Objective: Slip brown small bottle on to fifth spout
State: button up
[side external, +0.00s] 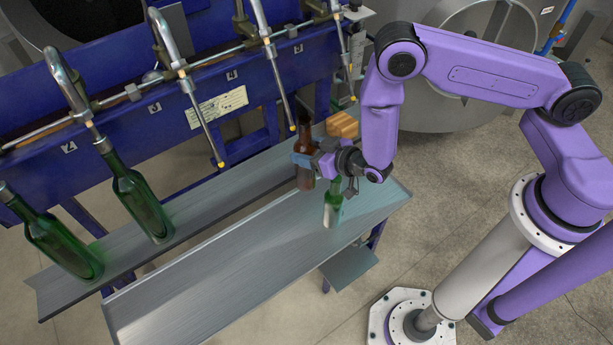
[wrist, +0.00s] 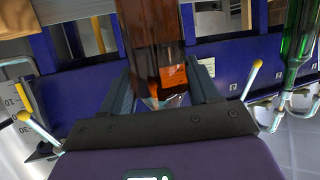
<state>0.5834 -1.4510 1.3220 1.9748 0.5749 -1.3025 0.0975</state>
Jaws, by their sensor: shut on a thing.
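The brown small bottle (side external: 306,133) is upright between the fingers of my gripper (side external: 303,161) in the side view. In the wrist view the brown bottle (wrist: 150,40) appears inverted, between both fingers of my gripper (wrist: 160,92); an orange patch shows on it. The bottle is beside the fourth-looking spout (side external: 292,126) and apart from the rightmost spout (side external: 352,96), which seems to be the fifth if the leftmost bottle hangs on a first spout out of view. Yellow-tipped spouts also show in the wrist view, left (wrist: 25,117) and right (wrist: 250,72). Whether the base touches the tray is unclear.
A small green bottle (side external: 332,206) stands on the front metal tray (side external: 225,285), close to my gripper. Two larger green bottles (side external: 142,205) (side external: 62,243) are at left on the rear shelf (side external: 225,193). A tan block (side external: 342,125) lies behind my gripper.

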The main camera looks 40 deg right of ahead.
jog(key=d+r+m+h, duration=0.3)
jog(key=d+r, duration=1.5)
notch_tip(320, 180, down, 26)
jog(key=w+d+n+g+y, duration=0.1)
jog(key=d+n+g+y, duration=0.1)
jog(key=g, duration=0.2)
jog(key=shift+w+d+f+g, duration=0.15)
jog(key=shift+d+g, duration=0.1)
jog(key=shift+g, duration=0.05)
dwell(0.7)
